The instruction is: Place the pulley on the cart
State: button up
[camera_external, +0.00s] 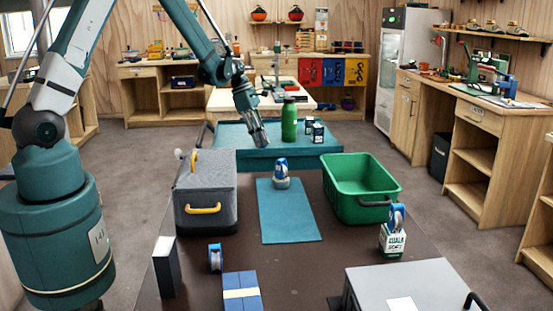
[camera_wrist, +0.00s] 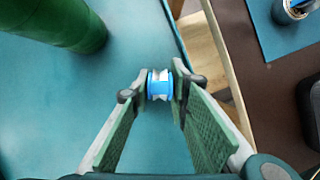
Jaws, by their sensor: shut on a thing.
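My gripper (camera_external: 258,140) points down over the teal cart (camera_external: 235,155), to the left of a green bottle (camera_external: 289,120). In the wrist view my gripper (camera_wrist: 158,88) is shut on a small blue and white pulley (camera_wrist: 159,85), held between the fingertips. The cart's teal top (camera_wrist: 150,140) lies below the pulley; I cannot tell whether the two touch. The held pulley cannot be made out in the external view. The green bottle also shows at the upper left of the wrist view (camera_wrist: 65,20).
Small blue and white boxes (camera_external: 318,131) stand right of the bottle. In front, a dark table holds a grey case (camera_external: 207,195), a teal mat (camera_external: 290,220), a green crate (camera_external: 345,205) and a chalk box (camera_external: 392,240). Other blue items (camera_external: 215,258) stand on it.

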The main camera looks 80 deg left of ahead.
jog(key=shift+f, duration=0.2)
jog(key=o, duration=0.9)
jog(key=shift+r, duration=0.2)
jog(key=shift+r, duration=0.1)
jog(key=shift+p+v, duration=0.5)
jog(key=shift+v, duration=5.4)
jog(key=shift+d, duration=0.1)
